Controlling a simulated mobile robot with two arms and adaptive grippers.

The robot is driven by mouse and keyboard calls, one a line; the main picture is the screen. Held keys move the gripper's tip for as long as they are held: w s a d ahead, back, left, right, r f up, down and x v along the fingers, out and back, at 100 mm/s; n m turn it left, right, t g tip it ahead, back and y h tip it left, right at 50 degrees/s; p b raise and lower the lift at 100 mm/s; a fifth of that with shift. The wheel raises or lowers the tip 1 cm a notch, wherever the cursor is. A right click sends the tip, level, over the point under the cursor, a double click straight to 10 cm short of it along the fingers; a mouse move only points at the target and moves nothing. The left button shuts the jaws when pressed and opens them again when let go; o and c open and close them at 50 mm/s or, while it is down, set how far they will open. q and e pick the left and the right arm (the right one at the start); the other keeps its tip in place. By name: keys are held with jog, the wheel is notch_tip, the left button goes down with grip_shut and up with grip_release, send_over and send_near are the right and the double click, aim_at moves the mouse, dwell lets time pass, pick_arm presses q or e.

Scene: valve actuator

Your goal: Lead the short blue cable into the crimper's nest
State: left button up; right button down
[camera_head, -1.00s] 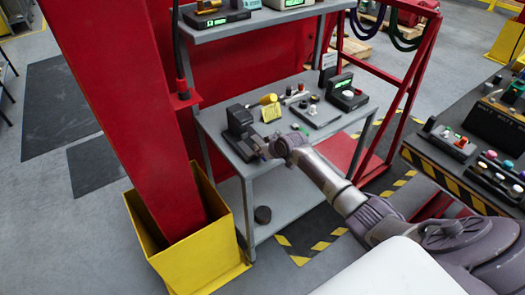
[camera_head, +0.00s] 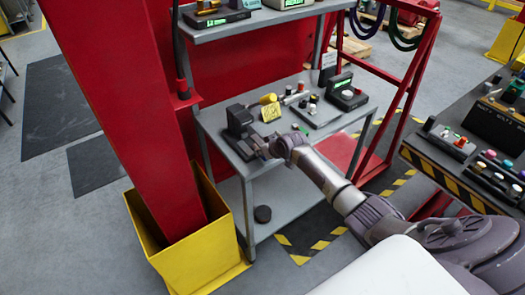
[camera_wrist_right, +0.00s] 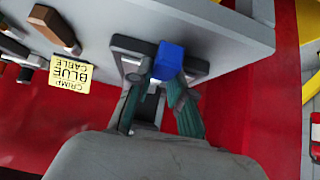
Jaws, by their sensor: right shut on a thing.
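The crimper (camera_head: 240,122) is a dark device at the left end of the grey bench. My right gripper (camera_head: 262,150) is at the crimper's near side, low over the bench's front edge. In the right wrist view, my right gripper (camera_wrist_right: 158,80) is shut on a bright blue piece (camera_wrist_right: 169,60), which I take for the short blue cable. The blue piece lies in front of a dark grey body, the crimper (camera_wrist_right: 120,45). The nest is hidden behind the fingers and the blue piece, so I cannot tell whether the cable is inside it. My left gripper is not in view.
A grey plate with small parts (camera_head: 318,112) and a device with a green display (camera_head: 345,95) are farther right. A red post (camera_head: 130,110) rises left.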

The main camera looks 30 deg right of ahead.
jog(key=shift+w, duration=0.2)
dwell(0.5)
jog(key=shift+w+f+b, duration=0.1)
jog(key=shift+w+b, duration=0.15)
jog(key=shift+b, duration=0.15)
jog(key=shift+s, duration=0.1)
jog(key=shift+s+p, duration=0.15)
jog(key=shift+p, duration=0.2)
jog(key=shift+s, duration=0.25)
jog(key=shift+r+p, duration=0.2)
jog(key=shift+p, duration=0.3)
dwell(0.8)
jog(key=shift+w, duration=0.15)
